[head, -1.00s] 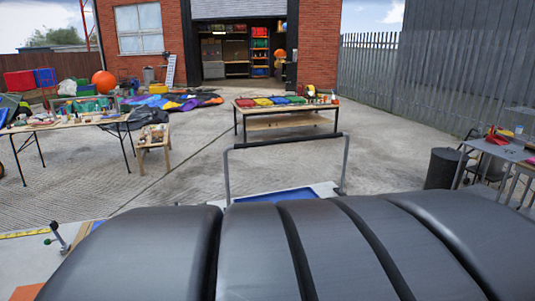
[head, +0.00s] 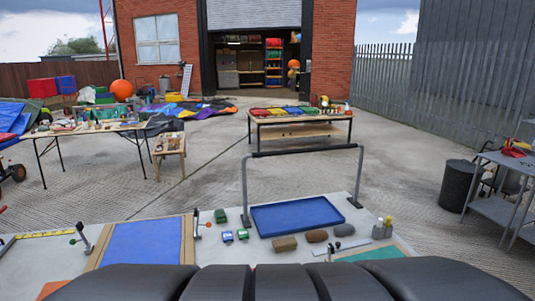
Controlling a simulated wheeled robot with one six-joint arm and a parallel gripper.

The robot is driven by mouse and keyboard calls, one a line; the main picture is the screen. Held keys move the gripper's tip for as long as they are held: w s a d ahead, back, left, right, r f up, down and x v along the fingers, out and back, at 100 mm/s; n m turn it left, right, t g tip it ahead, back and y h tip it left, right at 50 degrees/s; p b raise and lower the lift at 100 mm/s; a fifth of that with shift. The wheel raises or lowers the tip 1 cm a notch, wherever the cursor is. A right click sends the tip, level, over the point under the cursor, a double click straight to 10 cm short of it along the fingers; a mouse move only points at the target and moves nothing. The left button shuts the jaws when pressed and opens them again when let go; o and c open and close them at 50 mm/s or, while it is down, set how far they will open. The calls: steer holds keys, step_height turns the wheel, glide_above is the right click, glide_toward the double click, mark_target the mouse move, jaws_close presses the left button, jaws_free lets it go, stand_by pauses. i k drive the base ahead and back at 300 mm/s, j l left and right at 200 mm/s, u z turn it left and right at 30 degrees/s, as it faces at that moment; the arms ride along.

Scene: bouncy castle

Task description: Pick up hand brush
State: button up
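No hand brush can be made out for certain. On the pale near table (head: 215,255) a brown block (head: 284,244), a brown rounded piece (head: 316,236) and a small dark piece (head: 344,230) lie in front of a blue tray (head: 298,215). They are too small to tell whether one is a brush. My gripper is not in view. A dark ribbed shape fills the bottom edge and hides the front of the near table.
A metal hoop frame stands over the blue tray. A blue panel (head: 143,243) lies left of it. Beyond are a table with coloured trays (head: 300,119), a cluttered table (head: 90,128), a low bench (head: 170,145), a dark bin (head: 459,184) and a grey side table (head: 492,204). Concrete between is clear.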

mark_target(281, 245)
steer(key=k, duration=0.2)
steer(key=l, duration=0.6)
steer(key=i+l+u, duration=0.25)
steer(key=i+l, duration=0.15)
steer(key=i, duration=0.15)
steer(key=i+l+u, duration=0.25)
steer(key=i+l, duration=0.25)
